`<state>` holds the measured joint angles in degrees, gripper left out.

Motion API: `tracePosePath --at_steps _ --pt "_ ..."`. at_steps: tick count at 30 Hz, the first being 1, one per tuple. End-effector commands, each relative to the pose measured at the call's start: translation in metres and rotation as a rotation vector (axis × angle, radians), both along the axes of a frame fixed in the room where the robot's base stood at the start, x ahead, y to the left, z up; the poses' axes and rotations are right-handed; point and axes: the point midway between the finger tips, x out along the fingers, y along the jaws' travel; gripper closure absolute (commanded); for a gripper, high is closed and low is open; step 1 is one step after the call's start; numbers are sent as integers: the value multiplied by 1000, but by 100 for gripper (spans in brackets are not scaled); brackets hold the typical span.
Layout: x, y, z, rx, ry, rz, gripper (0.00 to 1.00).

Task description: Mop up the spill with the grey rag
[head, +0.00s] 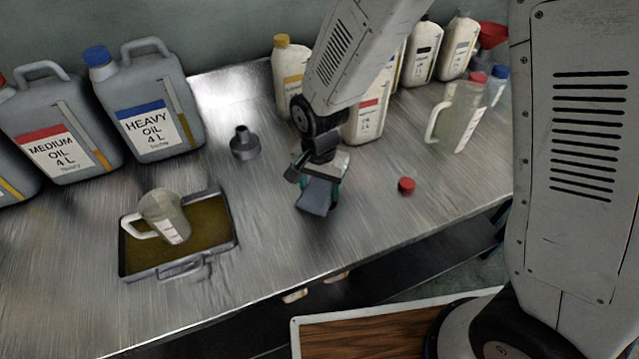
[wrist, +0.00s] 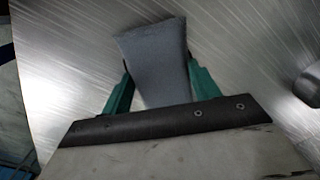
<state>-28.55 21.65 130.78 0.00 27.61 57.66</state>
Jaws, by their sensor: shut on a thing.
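My gripper (head: 318,183) is over the middle of the steel bench, pointing down. It is shut on the grey rag (head: 314,196), which hangs between the green fingers. In the wrist view the grey rag (wrist: 158,62) sticks out past the green fingertips of my gripper (wrist: 155,85). Whether the rag touches the bench is hard to tell. No spill shows clearly on the bare metal; the area under the rag and gripper is hidden.
A tray (head: 235,240) with brown oil and a jug (head: 163,216) stands at left. A red cap (head: 406,185) lies right of my gripper. A clear jug (head: 457,120) and bottles (head: 368,112) stand at the back right.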

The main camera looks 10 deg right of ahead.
Motion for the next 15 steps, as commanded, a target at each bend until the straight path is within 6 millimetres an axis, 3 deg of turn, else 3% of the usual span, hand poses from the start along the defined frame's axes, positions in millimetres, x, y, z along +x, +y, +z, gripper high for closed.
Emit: tracePosePath --at_steps 8,15 --pt "0 2 -2 1 0 1 57" --pt "0 31 -2 0 -1 5 57"
